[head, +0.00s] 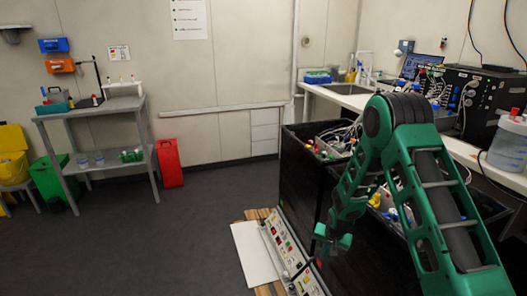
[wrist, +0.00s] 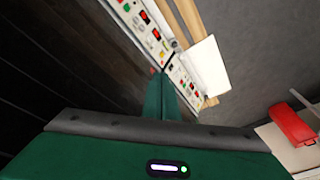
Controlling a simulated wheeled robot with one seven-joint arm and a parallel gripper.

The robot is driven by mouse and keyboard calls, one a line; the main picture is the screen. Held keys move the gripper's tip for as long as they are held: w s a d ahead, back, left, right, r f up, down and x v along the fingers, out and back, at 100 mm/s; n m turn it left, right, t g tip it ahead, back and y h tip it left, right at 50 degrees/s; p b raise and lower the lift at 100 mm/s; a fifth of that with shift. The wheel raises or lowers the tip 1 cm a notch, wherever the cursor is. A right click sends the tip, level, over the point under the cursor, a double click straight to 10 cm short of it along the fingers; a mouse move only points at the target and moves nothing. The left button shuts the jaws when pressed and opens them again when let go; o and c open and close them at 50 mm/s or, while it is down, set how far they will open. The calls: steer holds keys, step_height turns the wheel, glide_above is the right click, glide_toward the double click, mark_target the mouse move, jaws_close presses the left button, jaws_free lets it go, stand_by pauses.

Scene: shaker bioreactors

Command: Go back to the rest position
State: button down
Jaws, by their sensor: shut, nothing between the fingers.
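My green arm reaches down from the right in the head view. My gripper (head: 333,243) hangs low in front of the black shaker cabinet (head: 306,180), a little right of the control panels (head: 286,248). In the wrist view, my gripper (wrist: 159,78) shows its green fingers together with nothing held. The control panels (wrist: 137,22) lie beyond the fingertips there, and the dark cabinet side fills the left. I cannot tell whether the gripper touches the cabinet or panels.
A white board (head: 255,253) lies left of the panels. Grey floor (head: 170,240) is clear to the left. A workbench (head: 94,110), a red bin (head: 169,163) and a green bin (head: 50,180) stand by the back wall. A counter (head: 345,97) runs along the right.

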steer(key=s+d+r+n, duration=0.1)
steer(key=s+r, duration=0.3)
steer(key=r, duration=0.5)
steer(key=s+d+r+n, duration=0.1)
steer(key=s+r, duration=0.2)
steer(key=r, duration=0.6)
steer(key=s+d+r+n, duration=0.1)
steer(key=s+r, duration=0.3)
steer(key=r, duration=0.5)
steer(key=s+d+r+n+t, duration=0.1)
steer(key=s+r, duration=0.4)
steer(key=s, duration=0.3)
steer(key=s+d+r+n, duration=0.1)
steer(key=s+r, duration=0.5)
steer(key=s, duration=0.2)
steer(key=s+d+f+m+g, duration=0.1)
steer(key=s+d+m+g, duration=0.1)
steer(key=s+d, duration=0.3)
steer(key=s+d+f+m+g, duration=0.1)
steer(key=s+d+m, duration=0.3)
steer(key=s, duration=0.7)
steer(key=d+g, duration=0.1)
steer(key=d, duration=0.1)
steer(key=shift+s+d, duration=0.3)
steer(key=shift+w+f+g, duration=0.3)
steer(key=shift+w, duration=0.3)
